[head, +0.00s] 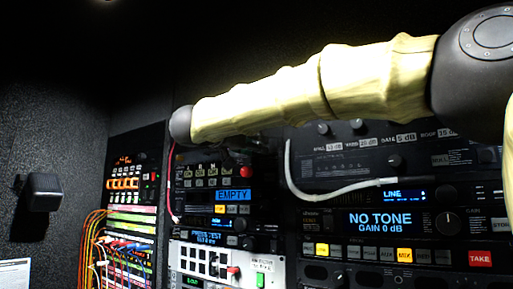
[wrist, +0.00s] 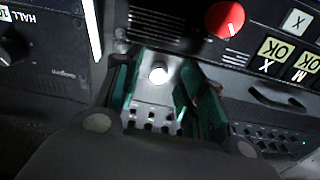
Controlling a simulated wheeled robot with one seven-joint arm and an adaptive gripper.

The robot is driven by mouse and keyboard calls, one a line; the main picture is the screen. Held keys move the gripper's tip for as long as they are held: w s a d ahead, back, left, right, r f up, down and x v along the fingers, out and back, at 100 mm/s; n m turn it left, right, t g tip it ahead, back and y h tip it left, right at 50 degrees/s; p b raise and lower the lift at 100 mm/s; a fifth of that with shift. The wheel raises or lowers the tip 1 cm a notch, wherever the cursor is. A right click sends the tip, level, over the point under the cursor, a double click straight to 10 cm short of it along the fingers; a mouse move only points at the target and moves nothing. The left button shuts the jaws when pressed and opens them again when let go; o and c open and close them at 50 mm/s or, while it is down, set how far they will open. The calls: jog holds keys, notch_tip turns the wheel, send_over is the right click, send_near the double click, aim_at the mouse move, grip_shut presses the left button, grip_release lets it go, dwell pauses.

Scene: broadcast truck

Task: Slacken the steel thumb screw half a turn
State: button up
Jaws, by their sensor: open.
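How far the fingertips are from the panel is hard to tell. In the head view I cannot make out the gripper or the screw; my arm's sleeve crosses in front of the racks.
A red knob (wrist: 225,19) is close above the right finger, beside keys marked OK (wrist: 275,48). A black knob (wrist: 12,48) is at the left. In the head view a white cable (head: 300,185) loops across the right rack, and orange cables (head: 92,235) hang at left.

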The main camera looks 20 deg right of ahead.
jog(key=v, duration=1)
jog(key=shift+s+a, duration=0.2)
jog(key=shift+a, duration=0.15)
